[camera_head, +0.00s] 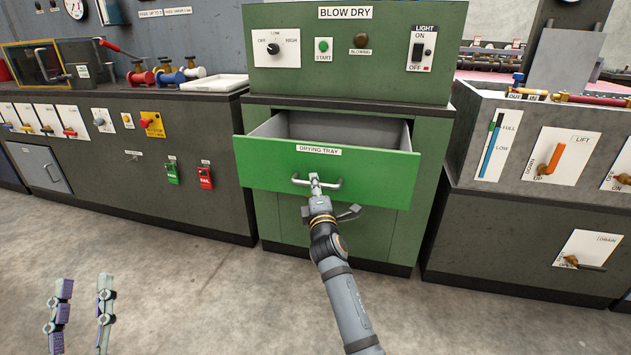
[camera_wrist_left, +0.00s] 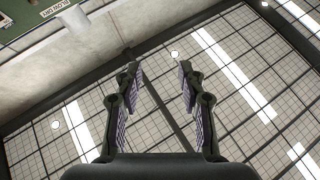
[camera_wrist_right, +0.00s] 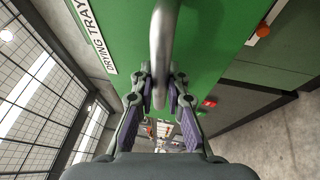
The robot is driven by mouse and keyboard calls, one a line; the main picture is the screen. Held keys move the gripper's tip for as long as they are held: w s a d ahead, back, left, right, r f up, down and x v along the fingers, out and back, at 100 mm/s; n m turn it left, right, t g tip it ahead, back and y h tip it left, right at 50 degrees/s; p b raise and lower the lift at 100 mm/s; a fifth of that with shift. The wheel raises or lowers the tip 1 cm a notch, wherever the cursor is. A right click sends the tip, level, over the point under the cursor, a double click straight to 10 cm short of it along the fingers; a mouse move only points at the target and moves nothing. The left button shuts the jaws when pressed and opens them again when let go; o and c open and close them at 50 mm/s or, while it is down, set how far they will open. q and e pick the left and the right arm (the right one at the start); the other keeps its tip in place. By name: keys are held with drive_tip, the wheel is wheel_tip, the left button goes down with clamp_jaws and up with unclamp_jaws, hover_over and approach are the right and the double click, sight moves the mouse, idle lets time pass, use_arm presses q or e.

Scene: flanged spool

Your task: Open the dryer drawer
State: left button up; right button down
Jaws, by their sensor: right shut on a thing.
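The dryer drawer (camera_head: 240,163) has a bright green front labelled DRYING TRAY and is pulled out of the green dryer cabinet (camera_head: 350,60). Its inside looks empty from the head view. My right gripper (camera_head: 315,180) is at the middle of the drawer's metal handle (camera_head: 334,185), shut on it. In the right wrist view the handle (camera_wrist_right: 163,35) runs down between the fingers of my right gripper (camera_wrist_right: 172,95). My left gripper (camera_head: 82,295) is open and empty, low at the left of the head view. The left wrist view shows its fingers (camera_wrist_left: 157,85) spread apart.
A dark counter (camera_head: 100,190) with switches, valves and a white tray (camera_head: 216,83) stands left of the dryer. Another grey counter (camera_head: 490,200) with levers stands close on the right. The concrete floor (camera_head: 190,300) in front is clear.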

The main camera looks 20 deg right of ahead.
use_arm(q)
drive_tip(key=shift+w+a+f+g, duration=0.1)
drive_tip(key=shift+w+f+g, duration=0.15)
drive_tip(key=shift+f, duration=0.25)
use_arm(e)
drive_tip(key=shift+s+a, duration=0.1)
drive_tip(key=shift+s, duration=0.1)
use_arm(q)
drive_tip(key=shift+s, duration=0.1)
use_arm(e)
drive_tip(key=c, duration=1.3)
unclamp_jaws()
drive_tip(key=shift+c, duration=0.2)
drive_tip(key=v, duration=0.7)
drive_tip(key=shift+s, duration=0.2)
drive_tip(key=shift+f, duration=0.1)
